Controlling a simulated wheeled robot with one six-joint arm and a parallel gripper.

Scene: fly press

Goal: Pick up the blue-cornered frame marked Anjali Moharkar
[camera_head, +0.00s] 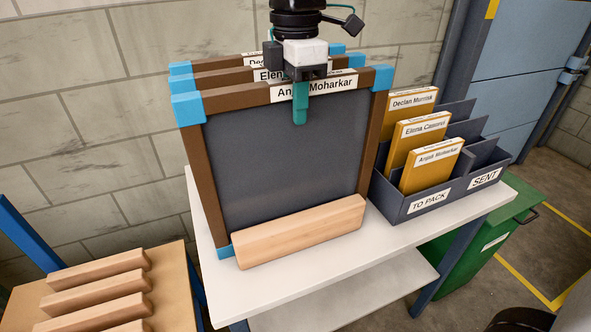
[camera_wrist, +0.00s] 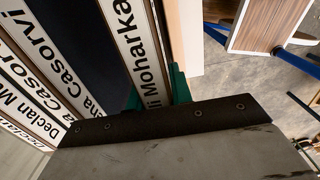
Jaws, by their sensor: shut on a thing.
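The blue-cornered frame marked Anjali Moharkar (camera_head: 235,105) is the front one of three brown frames on the white table. It has a dark panel, and a wooden block (camera_head: 300,232) lies along its lower front edge. My gripper (camera_head: 300,100) is at its top rail, with a teal finger in front of the label. In the wrist view the teal fingers (camera_wrist: 155,92) are on either side of the rail with the Moharkar label (camera_wrist: 138,50). The gripper is shut on this rail. The frame stands upright, leaning slightly back. The rear finger is mostly hidden in the head view.
Behind stand the frames marked Elena (camera_head: 232,78) and Declan (camera_head: 215,63), close together. Right is a dark rack (camera_head: 428,203) marked TO PACK and SENT, with yellow named packets (camera_head: 432,165). A bench with wooden blocks (camera_head: 95,280) is at lower left. The white tabletop (camera_head: 300,285) is bare in front.

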